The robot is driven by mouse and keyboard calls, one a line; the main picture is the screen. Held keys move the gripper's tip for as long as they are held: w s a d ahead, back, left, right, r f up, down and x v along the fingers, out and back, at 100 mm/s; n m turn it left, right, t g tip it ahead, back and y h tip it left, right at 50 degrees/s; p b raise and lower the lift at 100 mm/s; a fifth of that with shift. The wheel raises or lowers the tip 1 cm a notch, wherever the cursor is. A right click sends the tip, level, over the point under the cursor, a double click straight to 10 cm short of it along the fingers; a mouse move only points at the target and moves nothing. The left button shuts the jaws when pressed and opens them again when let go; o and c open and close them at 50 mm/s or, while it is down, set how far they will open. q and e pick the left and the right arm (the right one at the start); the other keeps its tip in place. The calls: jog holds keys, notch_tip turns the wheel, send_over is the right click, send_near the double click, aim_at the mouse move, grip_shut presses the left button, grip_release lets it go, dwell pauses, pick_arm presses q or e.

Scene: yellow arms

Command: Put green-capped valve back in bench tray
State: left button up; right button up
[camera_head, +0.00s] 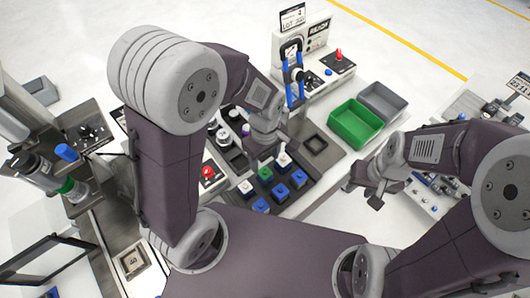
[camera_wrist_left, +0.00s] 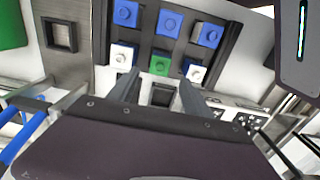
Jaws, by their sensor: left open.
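In the left wrist view, the green cap (camera_wrist_left: 160,65) lies just beyond my left fingertips, with an empty dark square socket (camera_wrist_left: 162,96) between the fingers. My left gripper (camera_head: 259,157) hangs over the tray, open and apparently empty, also seen in the left wrist view (camera_wrist_left: 160,88). My right gripper (camera_head: 366,194) is off to the right of the tray, away from the valves; its jaw opening is unclear.
Several blue-capped valves (camera_head: 298,178) fill the tray's other row. A green bin (camera_head: 355,124) and a grey bin (camera_head: 382,102) stand at the right. A test stand with a blue clamp (camera_head: 295,80) is behind. A red button (camera_head: 208,172) lies left of the tray.

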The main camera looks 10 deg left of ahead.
pick_arm(q)
jog(key=s+a+r+m+t, duration=0.1)
jog(key=s+a+m, duration=0.2)
jog(key=a+m, duration=0.5)
jog(key=shift+s+a+m, duration=0.2)
jog(key=shift+a+m, duration=0.1)
jog(key=shift+m, duration=0.8)
